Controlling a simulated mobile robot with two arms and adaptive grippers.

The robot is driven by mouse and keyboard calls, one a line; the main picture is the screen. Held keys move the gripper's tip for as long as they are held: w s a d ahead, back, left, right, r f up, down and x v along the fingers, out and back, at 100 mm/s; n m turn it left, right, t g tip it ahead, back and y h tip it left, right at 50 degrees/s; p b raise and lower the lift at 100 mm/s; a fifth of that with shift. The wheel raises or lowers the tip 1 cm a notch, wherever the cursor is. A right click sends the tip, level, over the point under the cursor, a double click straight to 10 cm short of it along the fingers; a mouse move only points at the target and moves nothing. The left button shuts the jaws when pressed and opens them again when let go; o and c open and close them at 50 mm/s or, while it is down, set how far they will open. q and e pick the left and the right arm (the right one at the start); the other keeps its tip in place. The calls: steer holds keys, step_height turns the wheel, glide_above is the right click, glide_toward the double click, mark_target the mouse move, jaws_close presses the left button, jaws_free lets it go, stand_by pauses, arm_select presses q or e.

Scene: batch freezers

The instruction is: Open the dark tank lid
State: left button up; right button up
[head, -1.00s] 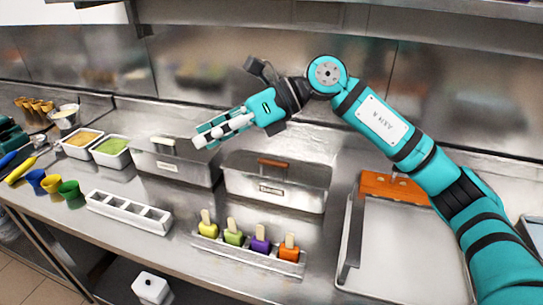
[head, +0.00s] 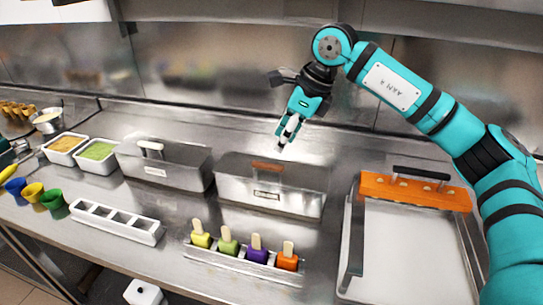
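Two steel tanks stand side by side at the back of the counter. The right tank (head: 268,197) has a closed lid with a brown handle (head: 267,166). The left tank (head: 165,172) has a closed lid with a pale handle (head: 150,145). Neither lid looks clearly darker than the other. My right gripper (head: 284,142) points down above the back of the right tank. Its fingers look slightly apart, with nothing between them, and do not visibly touch the handle. A teal and dark piece at the left edge seems to be my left gripper (head: 10,152), mostly cut off.
A rack of several colored pops (head: 240,262) and an empty white divided tray (head: 115,222) stand in front. A metal tray (head: 405,265) with an orange bar (head: 415,192) lies right. Colored cups (head: 33,194) and two food pans (head: 98,150) stand left.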

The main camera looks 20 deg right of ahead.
mark_target(269, 164)
steer(key=p+x, duration=0.1)
steer(key=x, duration=0.6)
steer(key=shift+w+a+f, duration=0.1)
steer(key=shift+a+f, duration=0.1)
jaws_close()
